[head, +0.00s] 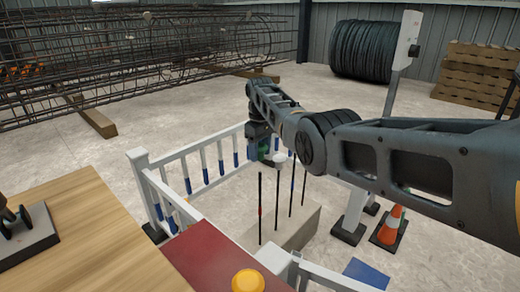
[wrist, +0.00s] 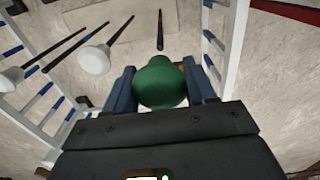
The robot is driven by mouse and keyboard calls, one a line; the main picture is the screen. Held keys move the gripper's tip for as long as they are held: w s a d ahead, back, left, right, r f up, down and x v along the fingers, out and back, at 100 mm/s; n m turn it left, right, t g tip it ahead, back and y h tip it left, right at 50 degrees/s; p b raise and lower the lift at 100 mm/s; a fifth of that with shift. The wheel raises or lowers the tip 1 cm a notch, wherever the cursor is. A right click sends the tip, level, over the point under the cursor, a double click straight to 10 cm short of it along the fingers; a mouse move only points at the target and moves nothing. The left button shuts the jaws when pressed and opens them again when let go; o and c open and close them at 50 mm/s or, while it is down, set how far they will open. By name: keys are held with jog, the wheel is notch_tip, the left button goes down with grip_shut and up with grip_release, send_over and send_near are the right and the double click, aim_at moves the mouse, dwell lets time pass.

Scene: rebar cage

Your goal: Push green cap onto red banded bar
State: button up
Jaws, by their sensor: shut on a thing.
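My gripper (wrist: 160,85) is shut on a green cap (wrist: 160,82), a domed piece held between two blue fingers in the wrist view. In the head view the gripper (head: 263,150) hangs above the bars, with a little green of the cap showing. The red banded bar (head: 260,208) stands upright at the left of the row, its top just below the gripper. A bare dark bar ahead of the cap in the wrist view (wrist: 160,30) seems to be this one; its band is unclear there. The cap appears apart from the bar.
Several dark bars rise from a concrete block (head: 300,228). White caps (wrist: 95,60) top two neighbouring bars. White railings with blue sleeves (head: 205,162) surround the block.

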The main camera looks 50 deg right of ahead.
jog(key=shift+f+b, duration=1.4)
jog(key=shift+f, duration=0.8)
jog(key=shift+f+b, duration=1.9)
jog(key=shift+f, duration=0.6)
jog(key=o, duration=1.1)
jog(key=shift+r+p, duration=1.6)
jog(key=shift+r, duration=2.25)
